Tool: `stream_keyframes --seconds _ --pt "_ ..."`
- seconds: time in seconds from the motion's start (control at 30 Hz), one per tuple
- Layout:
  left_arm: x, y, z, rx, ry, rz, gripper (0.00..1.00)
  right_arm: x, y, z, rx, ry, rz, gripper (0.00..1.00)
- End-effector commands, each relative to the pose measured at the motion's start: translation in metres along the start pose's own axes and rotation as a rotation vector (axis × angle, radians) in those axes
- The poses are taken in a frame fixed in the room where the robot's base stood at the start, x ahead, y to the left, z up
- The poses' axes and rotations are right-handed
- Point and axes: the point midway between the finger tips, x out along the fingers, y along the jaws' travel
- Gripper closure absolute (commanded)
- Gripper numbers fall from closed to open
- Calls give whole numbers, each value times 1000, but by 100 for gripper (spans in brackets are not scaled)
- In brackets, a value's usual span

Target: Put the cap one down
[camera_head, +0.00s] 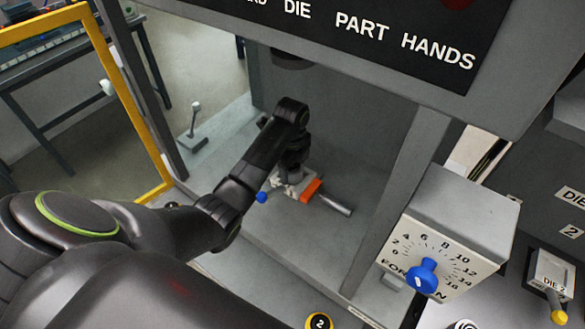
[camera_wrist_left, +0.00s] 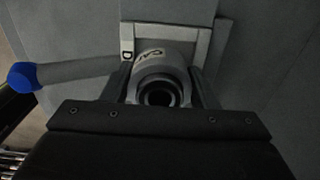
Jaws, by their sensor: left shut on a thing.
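My left gripper (camera_head: 291,178) reaches down inside the grey press bay, over a pale fixture on its floor. In the left wrist view, the left gripper (camera_wrist_left: 163,92) has one finger on each side of a light grey round piece, which looks like the cap (camera_wrist_left: 163,62), and is shut on it. The cap has dark lettering, only partly readable, and a dark round hole facing the camera. It is at the pale fixture (camera_wrist_left: 207,40); I cannot tell whether it touches it. In the head view the arm mostly hides the cap. My right gripper is not in view.
An orange block (camera_head: 311,189) and a metal tube (camera_head: 335,204) lie right of the gripper. A blue-knobbed lever (camera_head: 261,197) sticks out left. A grey post and force dial box (camera_head: 440,238) stand to the right. A yellow frame borders the left. The bay's front floor is clear.

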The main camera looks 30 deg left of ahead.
Motion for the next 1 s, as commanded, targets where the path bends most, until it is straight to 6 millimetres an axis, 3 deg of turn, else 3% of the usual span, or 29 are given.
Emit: stream_keyframes --seconds 0.07,0.93,0.97,1.0 --pt "4 -1 0 1 0 5 83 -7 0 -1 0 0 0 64" --pt "27 -1 -1 0 4 6 83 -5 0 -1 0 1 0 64" --pt "28 0 -2 0 4 8 42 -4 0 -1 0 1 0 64" --pt "28 0 -2 0 5 8 37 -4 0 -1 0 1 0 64"
